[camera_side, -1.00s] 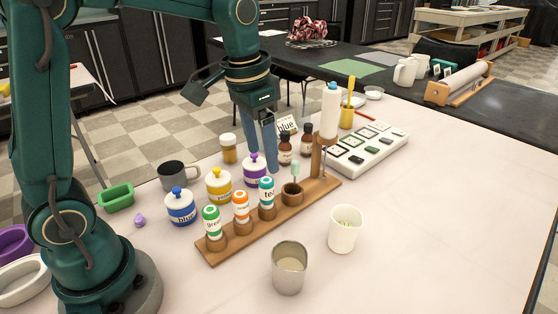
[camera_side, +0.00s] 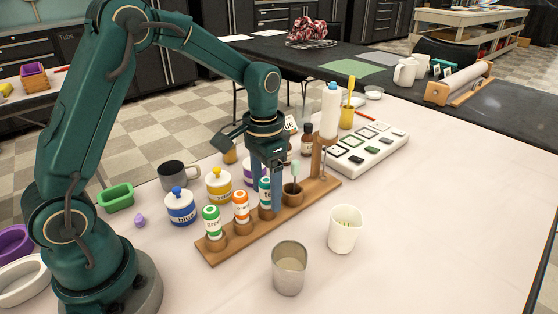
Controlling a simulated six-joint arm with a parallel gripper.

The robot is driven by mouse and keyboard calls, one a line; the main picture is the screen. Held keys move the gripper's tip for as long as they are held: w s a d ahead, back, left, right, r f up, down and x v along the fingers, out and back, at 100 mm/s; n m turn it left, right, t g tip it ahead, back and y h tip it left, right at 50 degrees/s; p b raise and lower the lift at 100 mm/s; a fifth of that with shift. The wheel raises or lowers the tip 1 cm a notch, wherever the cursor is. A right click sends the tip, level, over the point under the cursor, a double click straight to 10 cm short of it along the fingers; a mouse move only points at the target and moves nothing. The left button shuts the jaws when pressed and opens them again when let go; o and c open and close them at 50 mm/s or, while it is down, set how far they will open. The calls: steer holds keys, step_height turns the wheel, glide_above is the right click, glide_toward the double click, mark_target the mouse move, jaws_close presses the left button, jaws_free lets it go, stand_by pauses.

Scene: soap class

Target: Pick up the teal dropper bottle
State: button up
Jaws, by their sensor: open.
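The teal dropper bottle (camera_side: 265,194) is a white bottle with a teal label band and stands upright in the wooden rack (camera_side: 222,250), third from the left in the row. My gripper (camera_side: 272,198) points down at this bottle, with its blue fingers low beside it. One finger overlaps the bottle's right side in the picture and hides part of its label and top. The jaws are open. I cannot tell whether the fingers touch the bottle.
Green (camera_side: 211,221) and orange (camera_side: 240,207) bottles stand left in the rack; a wooden cup with a pale-tipped tool (camera_side: 293,190) stands right. Blue (camera_side: 180,208), yellow (camera_side: 219,185) and purple jars are behind. A metal cup (camera_side: 289,268) and white cup (camera_side: 344,229) stand in front.

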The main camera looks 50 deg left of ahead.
steer(key=c, duration=0.7)
steer(key=shift+r, duration=0.55)
steer(key=r, duration=0.2)
steer(key=a+r, duration=0.1)
steer(key=shift+s+r, duration=0.2)
steer(key=shift+r, duration=0.15)
steer(key=shift+s+a+r, duration=0.9)
steer(key=shift+a+r, duration=0.65)
steer(key=shift+r, duration=0.15)
steer(key=shift+s+a+r, duration=0.85)
steer(key=shift+a+r, duration=0.65)
steer(key=shift+r, duration=0.2)
steer(key=shift+s+a+r, duration=0.9)
steer(key=shift+a+r, duration=0.65)
steer(key=shift+r, duration=0.15)
